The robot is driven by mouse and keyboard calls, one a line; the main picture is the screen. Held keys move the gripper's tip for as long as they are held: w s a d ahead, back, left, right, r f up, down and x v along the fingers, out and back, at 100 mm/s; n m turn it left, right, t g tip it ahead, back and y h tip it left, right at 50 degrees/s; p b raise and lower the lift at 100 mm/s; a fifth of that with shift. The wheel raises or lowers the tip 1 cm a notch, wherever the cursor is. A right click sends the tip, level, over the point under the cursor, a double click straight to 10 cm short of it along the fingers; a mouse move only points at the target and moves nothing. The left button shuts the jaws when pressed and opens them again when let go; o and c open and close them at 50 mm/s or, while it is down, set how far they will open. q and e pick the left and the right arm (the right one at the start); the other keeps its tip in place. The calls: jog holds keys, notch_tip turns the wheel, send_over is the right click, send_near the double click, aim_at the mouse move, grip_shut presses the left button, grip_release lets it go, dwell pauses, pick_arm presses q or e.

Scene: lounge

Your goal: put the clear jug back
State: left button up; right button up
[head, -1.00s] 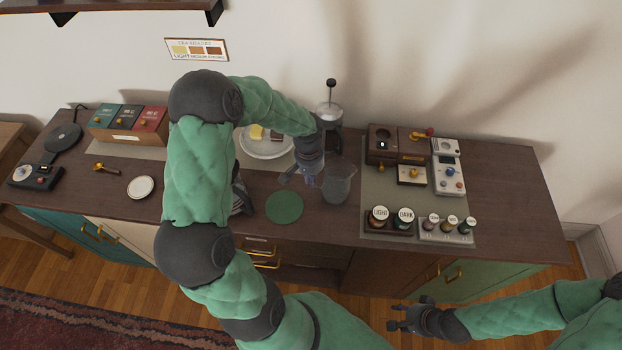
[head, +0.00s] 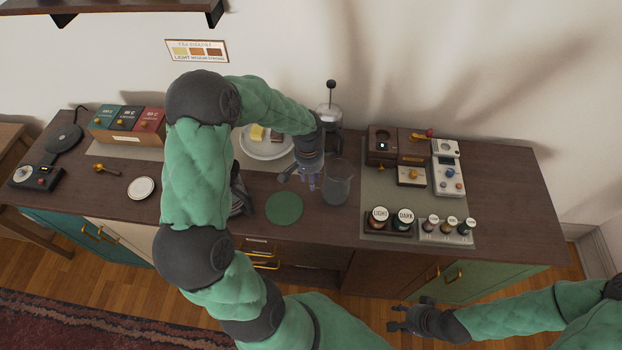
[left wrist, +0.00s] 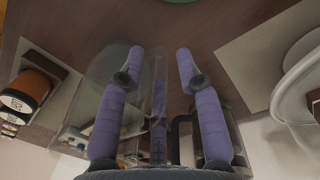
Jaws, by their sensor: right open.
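The clear jug (head: 338,187) stands upright on the dark counter, just right of my left gripper (head: 308,183) in the head view. In the left wrist view, the jug's round clear body (left wrist: 106,68) is at the upper left. A clear upright strip, seemingly its handle, lies between the two purple fingers of my left gripper (left wrist: 153,75). Those fingers are apart, with gaps beside the strip. A round green mat (head: 284,208) lies bare to the left of the jug. My right gripper (head: 400,319) is open and empty, low in front of the counter.
A French press (head: 329,113) stands close behind the jug. A white plate (head: 264,151) with food is behind my left arm. A grey mat (head: 374,196) with jars and devices lies to the right. Counter between jug and front edge is clear.

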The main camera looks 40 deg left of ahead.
pick_arm(q)
notch_tip(320, 180, up, 11)
jog(key=p, duration=0.1)
jog(key=shift+s+a, duration=0.15)
jog(key=shift+a, duration=0.1)
